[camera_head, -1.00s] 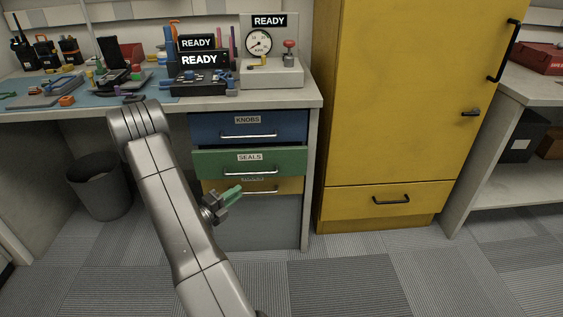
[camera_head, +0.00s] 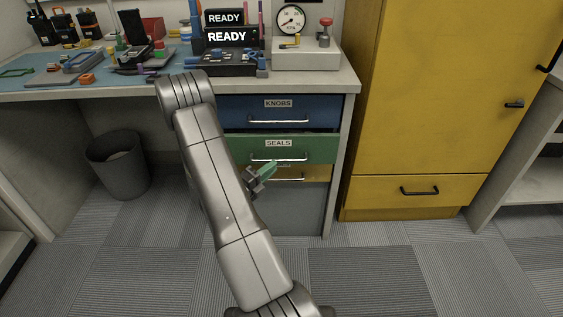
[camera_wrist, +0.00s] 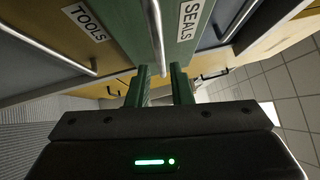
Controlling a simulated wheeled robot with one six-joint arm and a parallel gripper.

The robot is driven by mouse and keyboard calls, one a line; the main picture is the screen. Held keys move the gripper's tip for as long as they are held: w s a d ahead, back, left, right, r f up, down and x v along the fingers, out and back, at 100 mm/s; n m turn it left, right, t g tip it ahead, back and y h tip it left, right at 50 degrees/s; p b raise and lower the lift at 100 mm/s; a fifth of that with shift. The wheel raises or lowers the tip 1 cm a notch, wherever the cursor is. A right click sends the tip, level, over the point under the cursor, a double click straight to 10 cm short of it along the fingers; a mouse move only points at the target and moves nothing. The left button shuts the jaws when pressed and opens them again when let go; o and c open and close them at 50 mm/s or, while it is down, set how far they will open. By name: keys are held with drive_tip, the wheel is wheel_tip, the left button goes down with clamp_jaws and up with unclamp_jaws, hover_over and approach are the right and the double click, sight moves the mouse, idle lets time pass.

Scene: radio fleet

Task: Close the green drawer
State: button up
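The green drawer (camera_head: 312,150), labelled SEALS, is in the desk's drawer unit, between a blue drawer above and a yellow one below. Its front appears to stand slightly out from its neighbours; how far is hard to tell. It also shows at the top of the wrist view (camera_wrist: 128,22), with its metal bar handle (camera_wrist: 158,45). My gripper (camera_head: 268,168) is in front of the lower part of the green drawer. In the wrist view its two green fingers (camera_wrist: 160,88) are apart, one on each side of the handle's line. I cannot tell whether they touch the drawer.
The blue KNOBS drawer (camera_head: 300,108) and the yellow TOOLS drawer (camera_head: 318,173) look shut. A yellow cabinet (camera_head: 430,110) stands to the right and a grey bin (camera_head: 118,170) to the left under the desk. The desk top (camera_head: 325,82) holds radios, tools and a gauge. Carpet in front is clear.

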sight(281, 160)
drive_tip(key=shift+x, duration=2.7)
clamp_jaws()
